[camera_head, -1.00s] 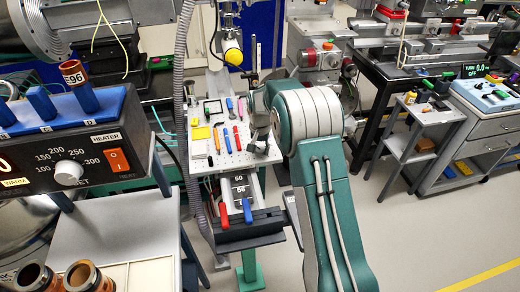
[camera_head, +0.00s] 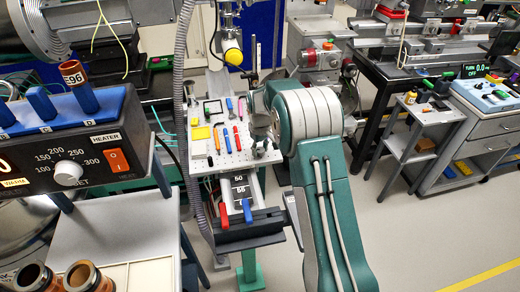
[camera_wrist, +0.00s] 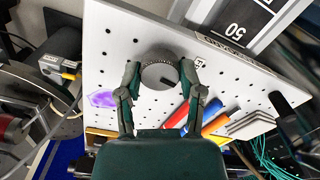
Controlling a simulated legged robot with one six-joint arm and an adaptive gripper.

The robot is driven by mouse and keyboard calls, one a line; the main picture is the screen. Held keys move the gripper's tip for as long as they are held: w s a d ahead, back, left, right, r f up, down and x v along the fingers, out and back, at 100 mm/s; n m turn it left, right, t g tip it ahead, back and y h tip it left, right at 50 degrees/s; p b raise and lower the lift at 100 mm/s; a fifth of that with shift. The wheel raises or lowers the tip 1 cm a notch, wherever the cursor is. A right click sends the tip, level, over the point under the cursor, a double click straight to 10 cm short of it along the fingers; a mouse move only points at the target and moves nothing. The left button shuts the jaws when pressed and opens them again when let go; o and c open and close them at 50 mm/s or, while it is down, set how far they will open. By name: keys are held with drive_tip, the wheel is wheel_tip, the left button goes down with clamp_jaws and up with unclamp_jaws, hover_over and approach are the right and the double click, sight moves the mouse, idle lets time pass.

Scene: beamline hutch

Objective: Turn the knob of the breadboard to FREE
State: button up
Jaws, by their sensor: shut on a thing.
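The breadboard is a white plate with rows of holes, seen in the head view (camera_head: 236,160) and filling much of the wrist view (camera_wrist: 118,32). The knob (camera_wrist: 158,74) is a round grey dial with a ribbed rim and a dark pointer line, standing on the breadboard. My gripper (camera_wrist: 161,78) has one finger on each side of the knob and is shut on it. A small printed label (camera_wrist: 199,63) is beside the knob, too small to read. In the head view my gripper (camera_head: 265,145) is at the breadboard's right side, and the knob is hidden there.
Red and blue pen-like tools (camera_head: 239,138), a yellow pad (camera_head: 201,133) and small items lie on the breadboard left of my gripper. A grey hose (camera_head: 182,90) hangs at its left. A heater box (camera_head: 85,150) stands nearer left. Open floor is at right.

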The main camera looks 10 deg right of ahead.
sight(259, 149)
drive_tip(key=shift+w+n, duration=0.1)
drive_tip(key=shift+n, duration=0.9)
drive_tip(key=o, duration=1.1)
drive_tip(key=shift+a, duration=0.1)
drive_tip(key=shift+o, duration=0.2)
wheel_tip(259, 149, up, 12)
